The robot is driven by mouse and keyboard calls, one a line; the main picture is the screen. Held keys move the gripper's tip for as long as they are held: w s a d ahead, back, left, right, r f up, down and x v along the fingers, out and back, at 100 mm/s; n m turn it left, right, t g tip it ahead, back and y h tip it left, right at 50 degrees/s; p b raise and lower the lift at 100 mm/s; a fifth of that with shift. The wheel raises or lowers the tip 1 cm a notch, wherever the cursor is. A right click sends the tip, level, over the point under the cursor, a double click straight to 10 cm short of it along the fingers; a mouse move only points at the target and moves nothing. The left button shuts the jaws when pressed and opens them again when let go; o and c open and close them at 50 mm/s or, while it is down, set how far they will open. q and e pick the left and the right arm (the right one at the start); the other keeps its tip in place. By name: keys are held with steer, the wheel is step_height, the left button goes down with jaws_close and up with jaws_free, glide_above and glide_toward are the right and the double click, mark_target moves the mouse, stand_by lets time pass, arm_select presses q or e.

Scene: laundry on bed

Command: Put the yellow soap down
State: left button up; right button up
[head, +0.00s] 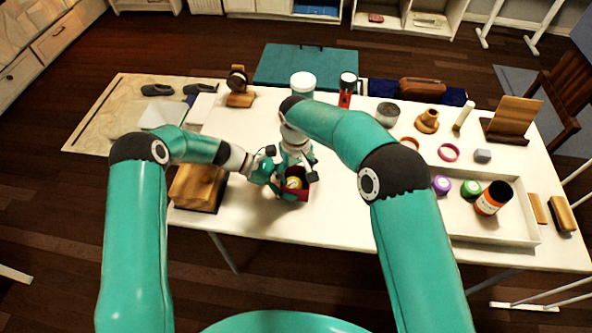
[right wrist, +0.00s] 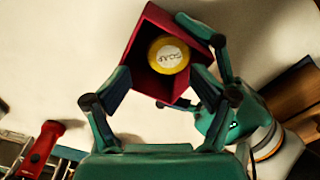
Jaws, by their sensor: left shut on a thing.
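The yellow soap (right wrist: 168,55) is a round piece with a white label reading "SOAP". It sits inside a dark red open box (right wrist: 142,45); in the head view, the soap (head: 294,182) shows at the box's opening. My left gripper (head: 277,184) is shut on the red box, reaching it from the left; its fingers also show at the right in the right wrist view. My right gripper (right wrist: 161,82) points down at the box. Its fingers are spread to either side of the soap, with gaps between them and it. The soap's underside is hidden.
A wooden block (head: 198,187) stands left of the box. At right, a white tray (head: 520,226) holds a pill bottle (head: 491,198) and purple and green round pieces. A jar (head: 302,84) and a red-black torch (head: 347,90) stand behind. The table front beside the box is clear.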

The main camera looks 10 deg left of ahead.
mark_target(296, 181)
steer(key=shift+r, duration=0.1)
step_height(296, 181, up, 13)
steer(key=shift+r, duration=0.15)
stand_by(0.5)
arm_select(q)
steer(key=o, duration=0.7)
steer(key=shift+o, duration=0.2)
